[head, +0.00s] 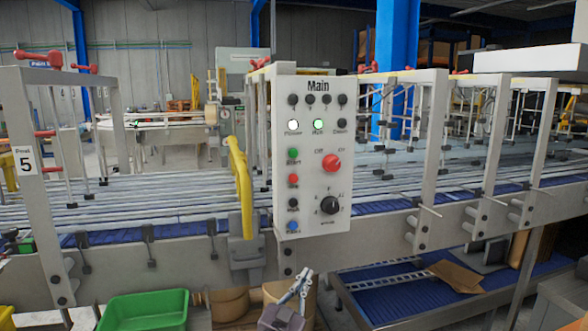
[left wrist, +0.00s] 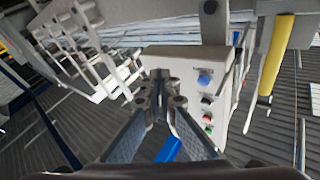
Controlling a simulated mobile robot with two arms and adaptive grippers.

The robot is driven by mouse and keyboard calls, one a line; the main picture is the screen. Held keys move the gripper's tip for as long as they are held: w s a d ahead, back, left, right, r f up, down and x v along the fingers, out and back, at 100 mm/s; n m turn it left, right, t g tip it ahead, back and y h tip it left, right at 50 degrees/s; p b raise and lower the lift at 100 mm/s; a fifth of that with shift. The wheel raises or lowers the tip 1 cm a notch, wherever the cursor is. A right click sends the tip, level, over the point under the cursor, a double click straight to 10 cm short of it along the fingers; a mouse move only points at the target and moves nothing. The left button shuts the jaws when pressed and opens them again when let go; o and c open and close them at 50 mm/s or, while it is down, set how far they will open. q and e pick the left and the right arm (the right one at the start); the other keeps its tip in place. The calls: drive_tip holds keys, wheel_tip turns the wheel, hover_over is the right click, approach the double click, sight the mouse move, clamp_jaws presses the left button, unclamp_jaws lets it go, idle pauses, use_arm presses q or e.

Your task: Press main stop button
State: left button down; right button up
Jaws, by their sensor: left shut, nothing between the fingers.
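The white Main control panel (head: 312,185) stands upright on the conveyor frame in the head view. Its left column has a green Start button (head: 293,153), a red button (head: 293,179) under it whose label is too blurred to read, a black button (head: 293,203) and a blue button (head: 292,226). My left gripper (head: 303,276) is below the panel's lower edge, shut and empty, apart from the buttons. In the left wrist view its fingers (left wrist: 161,82) are together in front of the panel, and the red button (left wrist: 208,119) shows right of them. My right gripper is out of view.
A red Off/On knob (head: 331,162) and a black selector knob (head: 329,205) are right of the button column. A yellow handle (head: 239,185) stands just left of the panel. A green bin (head: 146,309) is at lower left. Conveyor rails run behind.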

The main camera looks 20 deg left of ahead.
sight(293, 178)
use_arm(q)
wheel_tip(293, 178, up, 23)
drive_tip(key=s+t+p, duration=0.1)
drive_tip(key=t+p, duration=0.2)
drive_tip(key=shift+s+d, duration=0.2)
drive_tip(key=shift+d, duration=0.05)
drive_tip(key=shift+y, duration=0.3)
drive_tip(key=shift+w+a+b, duration=0.8)
drive_tip(key=shift+w+b, duration=0.35)
drive_tip(key=shift+w, duration=0.05)
drive_tip(key=shift+w+a+b, duration=0.85)
drive_tip(key=shift+w+b, duration=0.3)
drive_tip(key=shift+w, duration=0.1)
drive_tip(key=shift+w+a+b, duration=0.8)
drive_tip(key=shift+w+b, duration=0.35)
drive_tip(key=shift+w, duration=0.05)
drive_tip(key=shift+w, duration=0.1)
drive_tip(key=shift+w+a, duration=0.25)
